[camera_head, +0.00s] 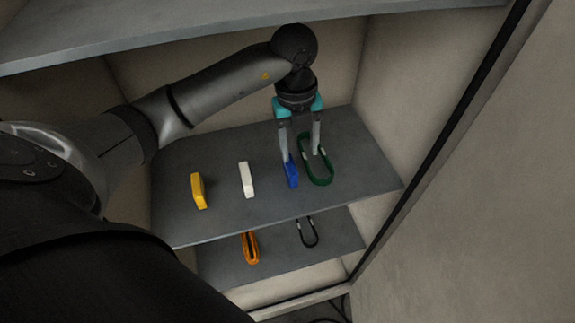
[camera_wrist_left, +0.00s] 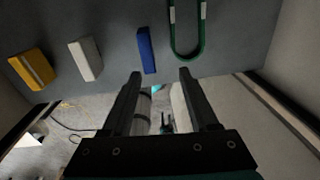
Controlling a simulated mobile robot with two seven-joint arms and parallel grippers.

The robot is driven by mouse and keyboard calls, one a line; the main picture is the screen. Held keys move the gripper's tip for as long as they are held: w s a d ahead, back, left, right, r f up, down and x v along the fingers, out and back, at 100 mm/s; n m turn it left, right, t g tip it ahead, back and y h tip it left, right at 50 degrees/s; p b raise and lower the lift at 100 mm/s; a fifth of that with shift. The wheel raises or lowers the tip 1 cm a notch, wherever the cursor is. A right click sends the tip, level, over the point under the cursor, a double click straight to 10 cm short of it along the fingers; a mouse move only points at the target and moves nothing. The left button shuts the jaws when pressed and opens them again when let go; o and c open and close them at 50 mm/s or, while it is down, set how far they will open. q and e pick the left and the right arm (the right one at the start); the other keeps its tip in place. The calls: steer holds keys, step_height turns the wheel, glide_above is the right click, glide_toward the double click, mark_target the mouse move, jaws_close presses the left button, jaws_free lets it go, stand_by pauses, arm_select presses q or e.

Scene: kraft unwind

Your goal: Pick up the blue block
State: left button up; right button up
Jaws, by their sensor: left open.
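The blue block (camera_head: 292,174) stands on the upper grey shelf, between a white block and a green loop. My left gripper (camera_head: 302,155) is open and empty, its fingers pointing down by the blue block and the green loop. In the head view its left finger overlaps the top of the blue block; I cannot tell whether they touch. In the left wrist view the blue block (camera_wrist_left: 146,50) lies beyond the fingertips of the left gripper (camera_wrist_left: 160,76), a little left of the middle of the gap. My right gripper is not in view.
A green loop (camera_head: 329,178) is right beside the blue block. A white block (camera_head: 247,180) and a yellow block (camera_head: 199,191) stand to the left. The lower shelf (camera_head: 275,262) holds an orange item (camera_head: 250,248) and a black loop (camera_head: 314,241). Cabinet walls enclose the shelf.

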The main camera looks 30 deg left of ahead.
mark_target(290, 164)
arm_select(q)
steer(key=shift+a+r+y, duration=0.1)
steer(key=shift+a+y, duration=0.2)
steer(key=shift+a, duration=0.45)
steer(key=shift+a+f, duration=0.2)
steer(key=shift+a, duration=0.05)
step_height(290, 164, down, 7)
steer(key=shift+s+r+p, duration=0.1)
steer(key=shift+s+p, duration=0.05)
steer(key=shift+p, duration=0.5)
steer(key=shift+c, duration=0.2)
jaws_close()
